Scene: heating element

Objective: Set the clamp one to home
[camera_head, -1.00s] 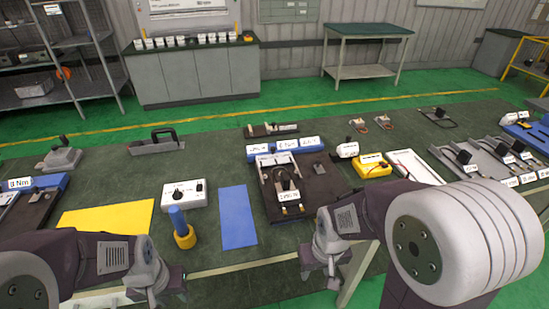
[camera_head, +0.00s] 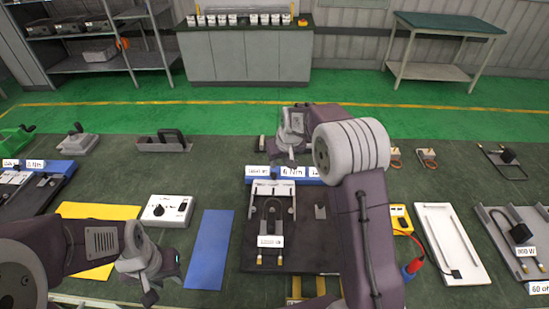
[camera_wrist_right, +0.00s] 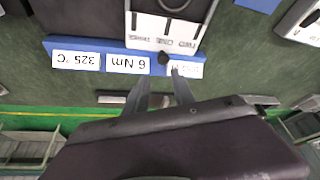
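A black fixture base (camera_head: 315,225) with a pale metal frame (camera_head: 273,190) on it stands in the middle of the bench in the head view. The frame's printed plate (camera_wrist_right: 165,27) shows in the right wrist view, with a small dark knob (camera_wrist_right: 163,58) at its edge. I cannot tell for sure which part is clamp one. My right gripper (camera_head: 292,160) is over the frame's far edge. In the right wrist view its two fingers (camera_wrist_right: 160,80) are apart, pointing toward the knob, with nothing visibly held. My left gripper (camera_head: 150,292) hangs near the front edge; its opening is unclear.
A blue block with labels (camera_wrist_right: 90,43) lies behind the frame. A blue mat (camera_head: 209,250), a yellow mat (camera_head: 122,212) and a white control box (camera_head: 166,210) are to the left. A yellow meter (camera_head: 401,219) and white tray (camera_head: 449,240) are to the right.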

